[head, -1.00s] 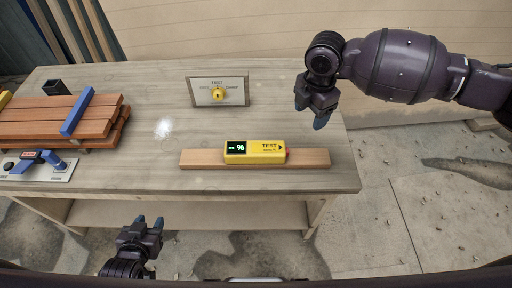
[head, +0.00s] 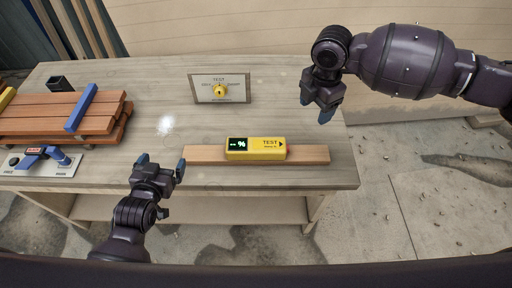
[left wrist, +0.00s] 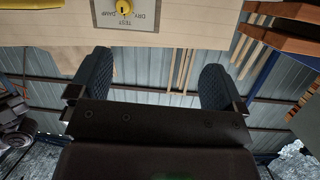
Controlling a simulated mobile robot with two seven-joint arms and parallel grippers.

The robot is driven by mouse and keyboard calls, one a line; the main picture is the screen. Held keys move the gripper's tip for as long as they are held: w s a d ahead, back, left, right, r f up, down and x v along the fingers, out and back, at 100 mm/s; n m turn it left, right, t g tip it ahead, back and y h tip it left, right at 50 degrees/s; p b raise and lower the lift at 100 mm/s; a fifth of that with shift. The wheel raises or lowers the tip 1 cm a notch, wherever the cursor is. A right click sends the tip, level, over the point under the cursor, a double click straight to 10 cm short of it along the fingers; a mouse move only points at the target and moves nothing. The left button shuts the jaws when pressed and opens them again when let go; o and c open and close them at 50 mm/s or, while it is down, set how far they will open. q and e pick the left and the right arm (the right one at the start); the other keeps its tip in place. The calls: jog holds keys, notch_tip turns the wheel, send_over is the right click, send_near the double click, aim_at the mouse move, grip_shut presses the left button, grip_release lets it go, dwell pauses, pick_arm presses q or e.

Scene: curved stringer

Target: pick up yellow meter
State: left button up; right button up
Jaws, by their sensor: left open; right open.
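The yellow meter (head: 256,149) lies on a light wooden strip (head: 312,154) near the front of the workbench in the head view. It has a dark display with a % sign and the word TEST. My left gripper (head: 161,166) is open and empty at the bench's front edge, left of the strip and apart from the meter. In the left wrist view its two blue-padded fingers (left wrist: 157,82) are spread with nothing between them. A yellow edge (left wrist: 30,3) at that view's top left may be the meter. My right gripper (head: 319,106) is open above the bench's right end.
A TEST plate (head: 220,88) with a yellow knob stands behind the meter.

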pick_arm(q)
jog(key=w+d+r+n+g+h, duration=0.2)
jog(key=w+d+r+n, duration=0.1)
jog(key=w+d+r, duration=0.5)
jog(key=w+d+r+n+g+h, duration=0.2)
jog(key=w+d+r+h, duration=0.1)
jog(key=w+d, duration=0.55)
jog(key=n+g+y, duration=0.1)
jog(key=n+g, duration=0.9)
jog(key=n, duration=0.3)
send_near(247, 144)
jog(key=shift+w+d+r, duration=0.25)
jog(key=shift+w+r, duration=0.05)
jog(key=shift+w, duration=0.3)
jog(key=shift+s+a+n, duration=0.15)
jog(key=shift+s+n, duration=0.2)
jog(key=shift+n, duration=0.25)
jog(key=shift+f+n+y, duration=0.3)
jog(key=x, duration=1.1)
jog(key=shift+s+d+f, duration=0.25)
jog(key=shift+c, duration=0.4)
